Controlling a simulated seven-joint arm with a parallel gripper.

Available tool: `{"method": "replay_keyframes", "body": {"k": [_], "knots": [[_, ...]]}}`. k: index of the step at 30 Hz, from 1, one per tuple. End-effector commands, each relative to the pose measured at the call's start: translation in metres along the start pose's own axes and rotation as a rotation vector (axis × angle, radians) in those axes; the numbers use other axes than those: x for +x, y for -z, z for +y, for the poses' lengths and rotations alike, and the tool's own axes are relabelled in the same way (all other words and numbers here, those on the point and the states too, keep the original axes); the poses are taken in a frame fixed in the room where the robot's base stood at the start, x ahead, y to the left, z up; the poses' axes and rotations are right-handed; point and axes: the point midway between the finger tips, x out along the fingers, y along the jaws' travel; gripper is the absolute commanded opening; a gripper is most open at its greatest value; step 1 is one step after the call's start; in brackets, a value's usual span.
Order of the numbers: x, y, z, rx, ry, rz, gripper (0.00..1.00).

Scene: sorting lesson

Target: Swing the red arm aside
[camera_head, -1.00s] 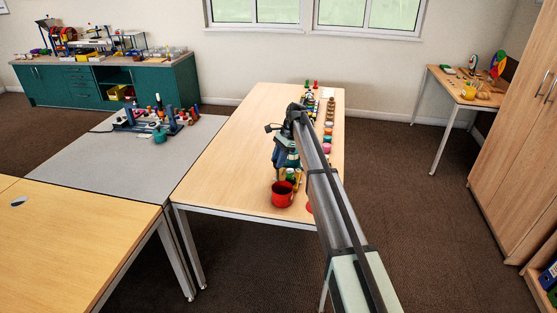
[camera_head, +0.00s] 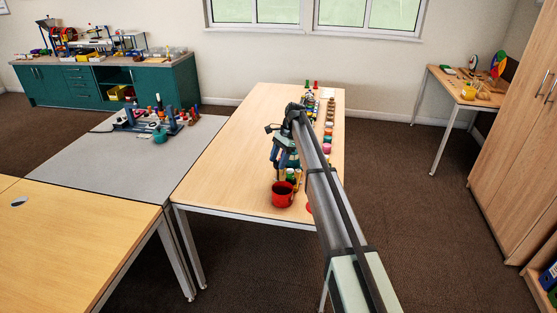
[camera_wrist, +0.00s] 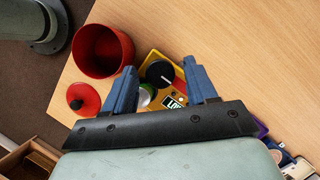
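I cannot make out a red arm for certain. In the wrist view, my gripper (camera_wrist: 158,66) is open, with its two blue fingers apart and nothing held between them. Beyond and between the fingers are a black round part (camera_wrist: 158,72) with a white mark and a yellow panel (camera_wrist: 178,101) with a dark display. A thin red and yellow edge (camera_wrist: 180,71) shows beside them, partly hidden by the right finger. In the head view, my gripper (camera_head: 284,163) is over the near part of the wooden table (camera_head: 235,150), and my arm hides part of what lies there.
A red pot (camera_head: 282,194) stands near the table's front edge; it also shows in the wrist view (camera_wrist: 92,52). A round red lid with a dark knob (camera_wrist: 83,98) lies beside it. Several coloured jars (camera_head: 328,130) line the right side. The table's left half is clear.

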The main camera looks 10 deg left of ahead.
Motion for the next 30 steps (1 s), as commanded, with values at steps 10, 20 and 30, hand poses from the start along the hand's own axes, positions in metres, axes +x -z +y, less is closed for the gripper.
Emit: {"method": "replay_keyframes", "body": {"k": [10,20,30], "knots": [[-0.004,0.0,0.0,0.001,0.001,0.0,0.59],[-0.054,0.001,-0.001,0.001,0.003,0.001,0.59],[-0.114,0.0,-0.001,0.0,0.001,0.0,0.59]]}}
